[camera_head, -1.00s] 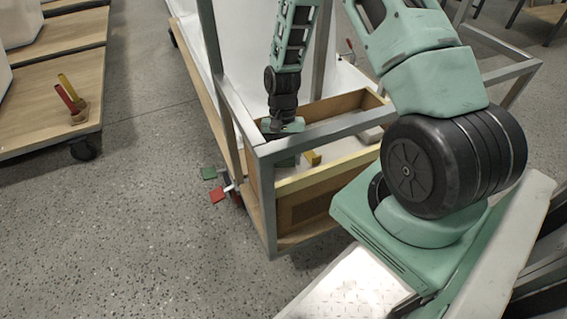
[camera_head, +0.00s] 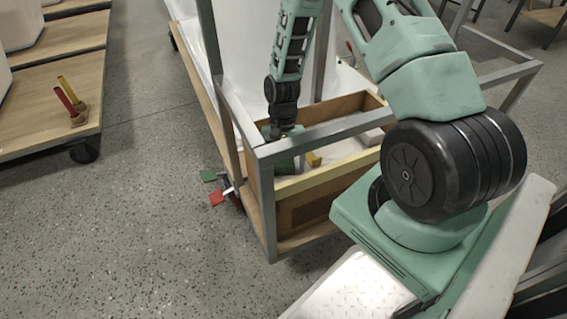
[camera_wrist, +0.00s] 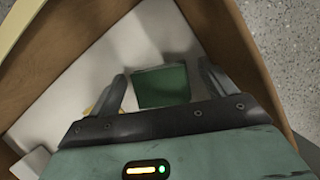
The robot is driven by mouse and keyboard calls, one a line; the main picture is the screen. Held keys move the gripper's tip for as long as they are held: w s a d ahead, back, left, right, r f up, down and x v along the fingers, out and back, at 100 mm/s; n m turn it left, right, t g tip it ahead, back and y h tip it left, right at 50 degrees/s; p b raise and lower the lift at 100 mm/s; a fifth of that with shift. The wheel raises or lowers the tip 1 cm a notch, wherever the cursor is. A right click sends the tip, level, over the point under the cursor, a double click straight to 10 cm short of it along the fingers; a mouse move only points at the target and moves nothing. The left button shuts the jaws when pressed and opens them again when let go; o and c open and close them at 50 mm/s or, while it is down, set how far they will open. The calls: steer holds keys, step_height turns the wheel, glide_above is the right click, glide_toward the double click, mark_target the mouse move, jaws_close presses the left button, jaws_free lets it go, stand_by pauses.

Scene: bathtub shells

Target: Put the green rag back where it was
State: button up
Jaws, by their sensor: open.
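The green rag (camera_wrist: 162,86) shows in the wrist view as a dark green rectangle on the pale floor of a wooden box. My gripper (camera_wrist: 161,72) is open, with one finger on each side of the rag. I cannot tell whether the fingers touch it. In the head view my gripper (camera_head: 284,146) points down into the near left end of the wooden box (camera_head: 320,180), and the metal frame bar partly hides its fingers.
A yellow item (camera_head: 313,159) and a pale block (camera_head: 373,136) are in the box. A grey metal frame (camera_head: 320,133) crosses over the box beside my arm. A wooden cart (camera_head: 40,110) stands at left.

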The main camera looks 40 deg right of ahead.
steer(key=p+v, duration=0.3)
steer(key=v, duration=0.8)
steer(key=shift+r+p, duration=0.3)
steer(key=shift+r, duration=0.1)
steer(key=shift+d, duration=0.15)
steer(key=s+a+r+n+t+h, duration=0.1)
steer(key=s+a+r+n+t, duration=0.25)
steer(key=r, duration=0.55)
steer(key=s+a+r+n+t+h, duration=0.2)
steer(key=s+a+r+n+t, duration=0.15)
steer(key=r, duration=0.55)
steer(key=s+a+n, duration=0.1)
steer(key=a, duration=0.2)
steer(key=s+a+n+g, duration=0.1)
steer(key=s+a+n, duration=0.1)
steer(key=a, duration=0.1)
steer(key=s+a+r+n+y, duration=0.1)
steer(key=a, duration=0.3)
steer(key=shift+s+a+g, duration=0.1)
steer(key=shift+s+g, duration=0.2)
steer(key=shift+g, duration=0.1)
steer(key=s+a+r+n+g, duration=0.1)
steer(key=s+a+n+g, duration=0.1)
steer(key=s+a+n, duration=0.5)
step_height(320, 180, up, 26)
steer(key=s+a+m+p, duration=0.1)
steer(key=s+m+p, duration=0.1)
steer(key=p, duration=2.4)
steer(key=shift+a+m, duration=0.15)
steer(key=shift+m, duration=0.15)
